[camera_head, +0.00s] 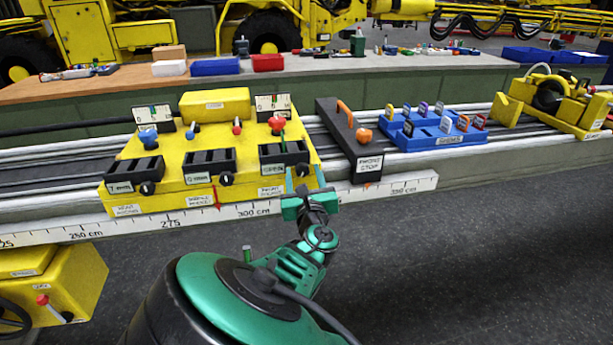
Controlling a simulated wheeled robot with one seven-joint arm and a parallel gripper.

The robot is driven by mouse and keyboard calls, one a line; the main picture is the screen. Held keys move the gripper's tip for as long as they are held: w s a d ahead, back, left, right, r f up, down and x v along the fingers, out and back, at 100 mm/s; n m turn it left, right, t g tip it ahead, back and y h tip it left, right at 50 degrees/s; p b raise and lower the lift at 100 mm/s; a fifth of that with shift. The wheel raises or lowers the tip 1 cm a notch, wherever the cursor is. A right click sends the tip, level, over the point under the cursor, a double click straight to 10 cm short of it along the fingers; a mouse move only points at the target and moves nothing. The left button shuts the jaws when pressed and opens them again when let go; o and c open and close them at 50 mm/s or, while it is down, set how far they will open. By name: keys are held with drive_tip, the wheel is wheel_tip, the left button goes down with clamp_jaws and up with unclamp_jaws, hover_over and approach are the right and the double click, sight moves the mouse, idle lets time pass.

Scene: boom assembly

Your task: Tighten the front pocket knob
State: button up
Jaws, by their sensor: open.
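The yellow fixture (232,151) lies on the rails with a row of black slotted pockets along its front. The right pocket (284,153) has a small black knob (302,170) below its right end, and the small label beneath appears to read front pocket. My teal gripper (305,180) is open and empty, its fingers pointing at the fixture. In the picture the knob shows between the fingertips; whether the fingers reach around it or stop short, I cannot tell. Similar black knobs sit at the middle pocket (226,179) and the left pocket (147,188).
A white ruler strip (385,189) runs along the rail's front edge. A dark stop block (350,140) with an orange knob stands right of the fixture, then a blue tag tray (430,132). Yellow boxes (65,285) stand lower left. The floor at right is clear.

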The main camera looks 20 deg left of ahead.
drive_tip(key=c, duration=1)
drive_tip(key=shift+c, duration=0.2)
